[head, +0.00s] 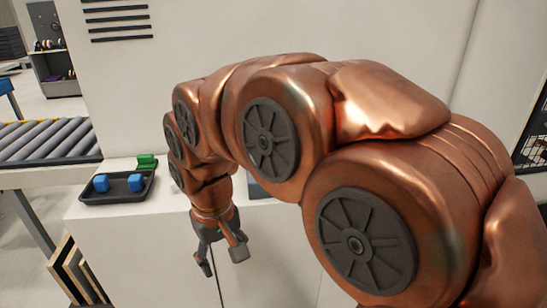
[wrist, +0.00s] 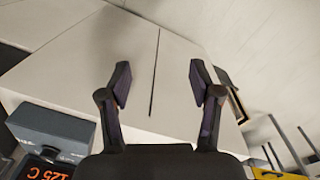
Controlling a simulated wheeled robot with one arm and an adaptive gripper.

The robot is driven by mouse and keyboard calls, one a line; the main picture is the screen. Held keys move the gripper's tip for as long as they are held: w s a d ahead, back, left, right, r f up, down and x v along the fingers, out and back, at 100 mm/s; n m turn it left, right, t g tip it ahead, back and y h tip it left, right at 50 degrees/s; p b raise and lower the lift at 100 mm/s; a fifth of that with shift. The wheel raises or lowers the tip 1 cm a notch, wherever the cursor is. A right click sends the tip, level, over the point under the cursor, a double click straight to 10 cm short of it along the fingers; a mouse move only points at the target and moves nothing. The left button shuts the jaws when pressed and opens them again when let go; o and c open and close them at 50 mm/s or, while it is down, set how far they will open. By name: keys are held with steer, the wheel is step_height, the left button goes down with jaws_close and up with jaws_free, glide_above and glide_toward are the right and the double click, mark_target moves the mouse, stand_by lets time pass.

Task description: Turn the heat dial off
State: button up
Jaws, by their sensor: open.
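My gripper (head: 222,260) hangs open and empty in front of the white machine's front face. In the wrist view its two fingers (wrist: 160,82) are spread apart with nothing between them, over white panels with a dark seam. A dark grey control box (wrist: 52,130) is at the lower left of the wrist view, beside the gripper. Its orange display (wrist: 48,170) reads about 125 C and is cut off by the frame edge. My arm covers much of the machine's ledge in the head view.
A roller conveyor (head: 45,140) is further left. Striped boards (head: 78,272) lean against the machine's lower left.

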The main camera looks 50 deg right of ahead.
steer(key=w+d+r+m+t+h+b, duration=0.15)
steer(key=w+d+r+m, duration=0.3)
steer(key=w+d, duration=0.95)
steer(key=w+d+r+m+t+h+b, duration=0.1)
steer(key=d+r+m, duration=0.1)
steer(key=d, duration=0.6)
steer(key=w+d+r+m+h+b, duration=0.1)
steer(key=d+r+m+b, duration=0.1)
steer(key=d, duration=0.6)
steer(key=p+x, duration=0.1)
steer(key=x, duration=0.7)
steer(key=shift+a+p, duration=0.15)
steer(key=shift+p, duration=0.2)
steer(key=shift+w, duration=0.1)
steer(key=c, duration=1.1)
steer(key=shift+y, duration=0.25)
steer(key=shift+c, duration=0.2)
